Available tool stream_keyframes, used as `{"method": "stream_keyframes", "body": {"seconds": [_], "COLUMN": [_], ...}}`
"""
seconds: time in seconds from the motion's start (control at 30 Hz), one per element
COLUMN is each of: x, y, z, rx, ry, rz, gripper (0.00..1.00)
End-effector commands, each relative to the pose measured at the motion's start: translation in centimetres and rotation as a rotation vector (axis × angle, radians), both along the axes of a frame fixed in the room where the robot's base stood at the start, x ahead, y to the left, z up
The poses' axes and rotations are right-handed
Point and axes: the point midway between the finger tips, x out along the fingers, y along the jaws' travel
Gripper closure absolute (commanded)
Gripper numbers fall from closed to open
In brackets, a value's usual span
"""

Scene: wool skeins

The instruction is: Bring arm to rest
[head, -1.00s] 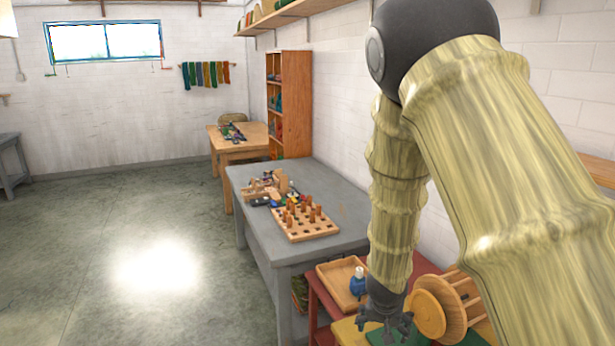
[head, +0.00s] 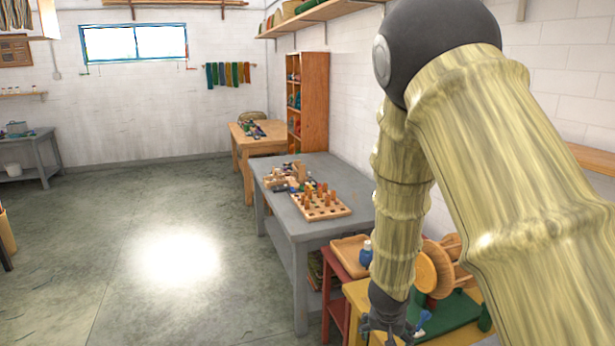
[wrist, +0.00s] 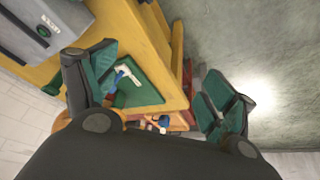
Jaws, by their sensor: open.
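My gripper (head: 385,328) hangs at the lower middle of the head view, below my bent arm, over the near edge of a yellow table (head: 359,296). In the wrist view my gripper (wrist: 160,85) has its two green-padded fingers wide apart with nothing between them. A green mat or board (wrist: 135,88) with a small white and blue item (wrist: 128,74) lies on the yellow table beyond the fingers. My arm hides part of the table in the head view.
A wooden spool-like device (head: 446,265), a wooden tray (head: 349,255) and a blue bottle (head: 366,253) stand close to my arm. A grey table (head: 296,222) with a peg board (head: 322,206) is beyond. The floor (head: 130,240) to the left is clear.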

Motion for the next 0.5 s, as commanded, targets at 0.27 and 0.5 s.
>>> {"method": "stream_keyframes", "body": {"seconds": [0.27, 0.5], "x": [-4.3, -8.6], "y": [-4.4, -4.9], "z": [-5.3, -11.7], "rx": [-0.043, -0.089], "ry": [0.064, 0.135], "rz": [-0.021, 0.036], "gripper": [0.16, 0.16]}}
